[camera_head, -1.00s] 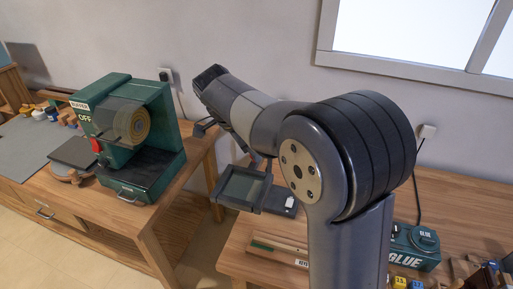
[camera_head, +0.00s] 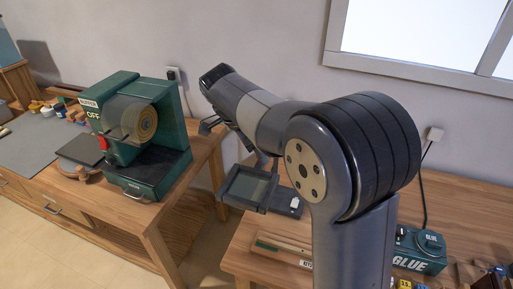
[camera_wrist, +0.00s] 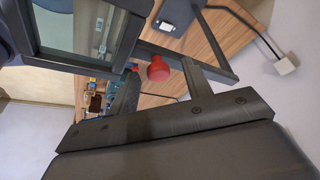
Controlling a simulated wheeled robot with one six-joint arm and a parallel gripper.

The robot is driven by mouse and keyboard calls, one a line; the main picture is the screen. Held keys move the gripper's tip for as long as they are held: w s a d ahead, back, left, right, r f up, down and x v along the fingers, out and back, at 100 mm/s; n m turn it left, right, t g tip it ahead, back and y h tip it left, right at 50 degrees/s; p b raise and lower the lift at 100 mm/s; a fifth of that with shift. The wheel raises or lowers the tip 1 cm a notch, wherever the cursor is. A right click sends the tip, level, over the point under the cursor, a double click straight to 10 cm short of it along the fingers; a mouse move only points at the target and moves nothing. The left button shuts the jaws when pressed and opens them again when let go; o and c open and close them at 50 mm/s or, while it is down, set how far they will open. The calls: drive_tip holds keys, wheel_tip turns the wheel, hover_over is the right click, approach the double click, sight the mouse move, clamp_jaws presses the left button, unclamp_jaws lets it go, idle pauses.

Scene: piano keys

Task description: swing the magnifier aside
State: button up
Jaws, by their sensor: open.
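The magnifier is a dark square frame around a greenish glass pane (camera_head: 249,186), near the left end of the right bench in the head view. In the wrist view its frame and glass (camera_wrist: 83,29) fill the upper left. A red knob (camera_wrist: 158,68) shows beside the frame there; I cannot tell if it is joined to it. My gripper (camera_wrist: 165,82) is open in the wrist view, with its fingers apart on either side of the knob in the picture. I cannot tell how deep the knob lies. In the head view my arm hides most of the gripper.
A green buffer machine (camera_head: 134,135) stands on the left bench (camera_head: 130,205). A green glue box (camera_head: 418,251) sits on the right bench (camera_head: 455,195). Thin strips (camera_head: 285,250) lie near its front edge. A gap with floor separates the benches. A wall is behind.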

drive_tip(key=shift+r, duration=0.1)
drive_tip(key=v, duration=1)
drive_tip(key=shift+r+b, duration=0.3)
drive_tip(key=shift+a, duration=0.1)
drive_tip(key=x, duration=1.1)
drive_tip(key=shift+s+p, duration=0.1)
drive_tip(key=shift+p, duration=0.25)
drive_tip(key=shift+s, duration=0.1)
drive_tip(key=shift+d, duration=0.2)
drive_tip(key=shift+a, duration=0.1)
